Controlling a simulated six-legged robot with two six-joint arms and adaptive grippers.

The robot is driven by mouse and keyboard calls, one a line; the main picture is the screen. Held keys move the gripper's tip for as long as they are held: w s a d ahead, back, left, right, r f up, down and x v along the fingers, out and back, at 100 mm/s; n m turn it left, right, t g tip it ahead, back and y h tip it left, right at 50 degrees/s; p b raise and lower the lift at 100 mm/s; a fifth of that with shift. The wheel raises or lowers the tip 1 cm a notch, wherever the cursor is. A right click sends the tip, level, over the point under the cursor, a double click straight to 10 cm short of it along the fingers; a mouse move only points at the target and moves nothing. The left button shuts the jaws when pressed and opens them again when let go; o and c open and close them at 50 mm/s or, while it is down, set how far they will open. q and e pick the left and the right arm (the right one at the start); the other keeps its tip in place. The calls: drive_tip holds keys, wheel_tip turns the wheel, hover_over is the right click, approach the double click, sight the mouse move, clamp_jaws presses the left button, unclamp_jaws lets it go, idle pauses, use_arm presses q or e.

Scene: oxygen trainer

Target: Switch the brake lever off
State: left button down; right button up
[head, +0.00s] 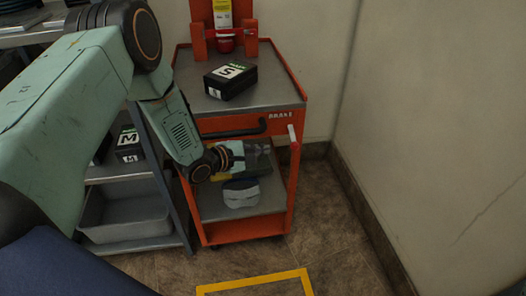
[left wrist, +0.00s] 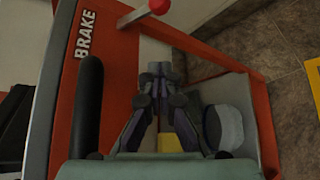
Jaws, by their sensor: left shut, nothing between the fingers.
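The brake lever (head: 293,135) shows as a short pale bar at the right front corner of the orange cart, just below the word BRAKE. In the left wrist view the brake lever (left wrist: 138,15) is a pale rod with a red knob, standing out from the cart front at the top edge. My left gripper (head: 266,149) is in front of the cart, left of and a little below the lever, and apart from it. In the left wrist view its fingers (left wrist: 160,72) meet with nothing between them. My right gripper is in neither view.
The orange cart (head: 300,95) has a black handle (head: 235,132) left of the lever. A black box marked S (head: 231,80) lies on its top. A grey-blue rounded object (head: 241,193) is on the lower shelf. A grey shelf unit (head: 165,180) stands left; a wall (head: 435,120) is right.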

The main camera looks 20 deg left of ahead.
sight(293, 137)
use_arm(q)
drive_tip(key=w+d+b, duration=0.2)
drive_tip(key=w+d, duration=0.2)
drive_tip(key=d, duration=0.1)
drive_tip(key=shift+w+d+f+b, duration=0.2)
drive_tip(key=shift+d+f+b, duration=0.05)
drive_tip(key=shift+b, duration=0.05)
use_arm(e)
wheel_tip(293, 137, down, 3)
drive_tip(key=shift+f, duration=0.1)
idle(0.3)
